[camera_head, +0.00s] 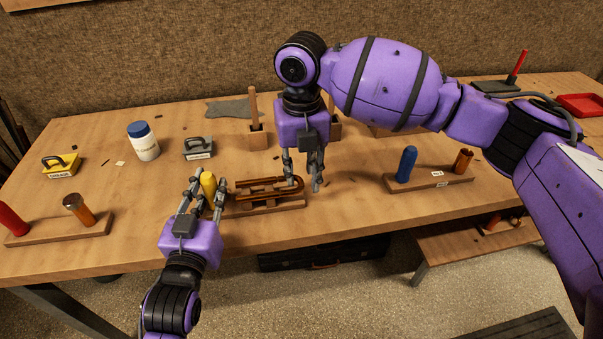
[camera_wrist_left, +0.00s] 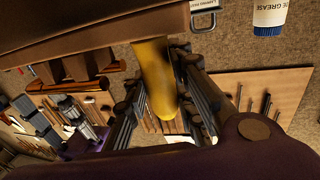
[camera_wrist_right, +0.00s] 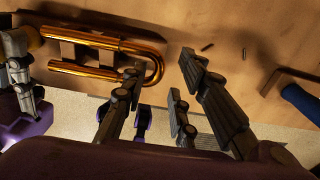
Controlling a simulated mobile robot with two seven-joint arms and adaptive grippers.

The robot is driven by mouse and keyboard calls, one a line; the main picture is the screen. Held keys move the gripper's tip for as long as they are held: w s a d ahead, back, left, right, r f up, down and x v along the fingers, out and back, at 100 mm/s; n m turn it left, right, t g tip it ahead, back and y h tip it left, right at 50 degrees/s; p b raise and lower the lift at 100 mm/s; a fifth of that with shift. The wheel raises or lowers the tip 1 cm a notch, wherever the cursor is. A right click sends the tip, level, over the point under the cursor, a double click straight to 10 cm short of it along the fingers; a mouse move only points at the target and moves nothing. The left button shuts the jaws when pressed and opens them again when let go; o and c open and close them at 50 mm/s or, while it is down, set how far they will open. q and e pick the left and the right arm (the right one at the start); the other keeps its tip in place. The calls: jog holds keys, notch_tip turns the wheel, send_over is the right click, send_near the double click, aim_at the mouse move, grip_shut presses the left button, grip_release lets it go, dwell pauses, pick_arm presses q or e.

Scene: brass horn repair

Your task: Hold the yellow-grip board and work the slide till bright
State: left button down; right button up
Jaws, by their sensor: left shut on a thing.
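The board (camera_head: 285,205) lies near the table's front edge, its yellow grip (camera_head: 208,184) upright at the left end. My left gripper (camera_head: 203,190) is shut on the yellow grip, which also shows between its fingers in the left wrist view (camera_wrist_left: 153,75). The U-shaped slide (camera_head: 262,187) rests on the board, brownish in the head view. In the right wrist view the slide (camera_wrist_right: 110,42) looks orange-gold with shiny streaks. My right gripper (camera_head: 305,183) is open at the slide's curved right end. One finger overlaps the bow in view; contact cannot be told.
A board with a blue grip (camera_head: 406,164) stands to the right, and one with a red grip (camera_head: 12,218) at the far left. A yellow block (camera_head: 62,165), white jar (camera_head: 144,143) and grey block (camera_head: 198,149) stand behind. Wooden handles (camera_head: 256,125) stand behind the slide.

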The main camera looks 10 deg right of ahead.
notch_tip(320, 180, up, 11)
dwell(0.3)
jog(key=shift+r, duration=0.1)
dwell(0.4)
jog(key=shift+a, duration=0.15)
notch_tip(320, 180, down, 12)
jog(key=shift+f, duration=0.1)
dwell(0.4)
jog(key=shift+c, duration=0.6)
grip_shut()
